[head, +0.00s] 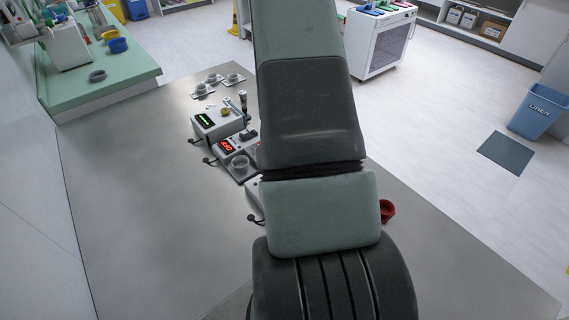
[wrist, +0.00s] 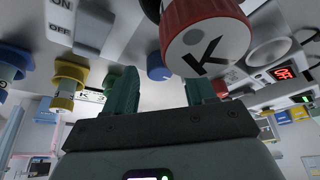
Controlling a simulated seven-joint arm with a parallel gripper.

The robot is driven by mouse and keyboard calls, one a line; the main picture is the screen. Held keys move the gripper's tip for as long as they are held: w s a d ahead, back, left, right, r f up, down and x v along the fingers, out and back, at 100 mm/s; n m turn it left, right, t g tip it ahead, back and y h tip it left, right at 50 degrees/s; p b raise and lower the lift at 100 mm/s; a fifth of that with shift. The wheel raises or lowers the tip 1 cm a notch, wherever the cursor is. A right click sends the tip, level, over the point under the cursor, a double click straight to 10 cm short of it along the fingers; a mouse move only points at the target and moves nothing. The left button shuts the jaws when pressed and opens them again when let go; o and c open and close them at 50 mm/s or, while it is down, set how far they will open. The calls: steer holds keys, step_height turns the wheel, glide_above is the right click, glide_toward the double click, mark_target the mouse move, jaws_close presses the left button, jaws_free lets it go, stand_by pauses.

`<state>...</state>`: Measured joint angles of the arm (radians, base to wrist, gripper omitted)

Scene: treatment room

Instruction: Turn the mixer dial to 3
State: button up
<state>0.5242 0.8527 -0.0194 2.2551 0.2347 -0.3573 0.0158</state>
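My gripper (wrist: 163,88) is open in the wrist view, its two teal fingers apart with nothing held between them. A round blue knob-like part (wrist: 158,67) shows beyond the gap. A red round part marked K (wrist: 205,45) is large and close, above the right finger. A grey surface bears ON and OFF lettering beside a grey switch (wrist: 94,28). In the head view, my arm hides the gripper and most of a pale device (head: 253,190).
In the head view, a device with a green display (head: 205,120) and one with a red display (head: 226,146) stand left of my arm on the metal table (head: 130,210). A red cup (head: 387,210) is to its right. The table's left part is clear.

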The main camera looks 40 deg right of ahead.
steer(key=shift+r, duration=0.1)
steer(key=v, duration=1)
steer(key=shift+r, duration=0.35)
steer(key=shift+s+a, duration=0.1)
steer(key=shift+a, duration=0.05)
steer(key=w+a+r+n+t+y, duration=0.1)
steer(key=w+a+r+n+y, duration=0.15)
steer(key=a+r, duration=0.55)
steer(key=s+a+r+n, duration=0.2)
steer(key=s+a+r, duration=0.2)
steer(key=r, duration=0.3)
steer(key=s+a+r+n+t, duration=0.1)
steer(key=s+a+r+n, duration=0.1)
steer(key=s+a+r, duration=0.2)
steer(key=s+a+r+n, duration=0.3)
steer(key=s+a+r, duration=0.2)
steer(key=r, duration=0.5)
steer(key=shift+s+y, duration=0.35)
steer(key=shift+s, duration=0.6)
steer(key=shift+r, duration=0.1)
